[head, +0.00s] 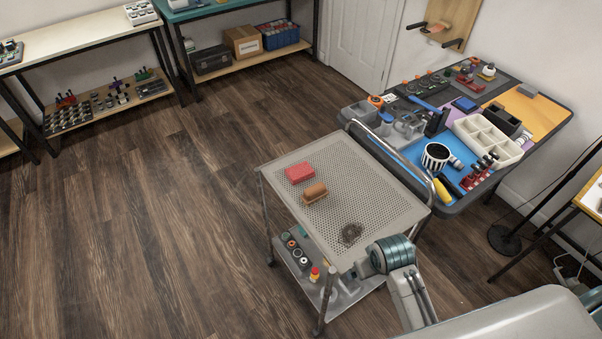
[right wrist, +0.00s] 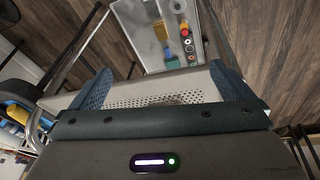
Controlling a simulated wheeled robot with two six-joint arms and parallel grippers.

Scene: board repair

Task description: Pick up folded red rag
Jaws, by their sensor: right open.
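The folded red rag (head: 299,173) lies flat near the far left side of the perforated top of a grey cart (head: 385,190). My right gripper shows in the right wrist view (right wrist: 162,92), with its two blue fingers wide apart and nothing between them. In the head view my right arm reaches the cart's near right corner, well away from the rag, and the fingers cannot be made out there. The right wrist view shows part of the perforated top (right wrist: 150,98) but not the rag. My left gripper is not in view.
A brown brush-like block (head: 314,192) lies close beside the rag, and a dark scouring pad (head: 351,234) lies nearer me. The cart has a raised handle rail (head: 392,160) on its right. Small items (head: 300,253) stand on its lower shelf. A crowded workbench (head: 545,105) adjoins it. Floor at left is clear.

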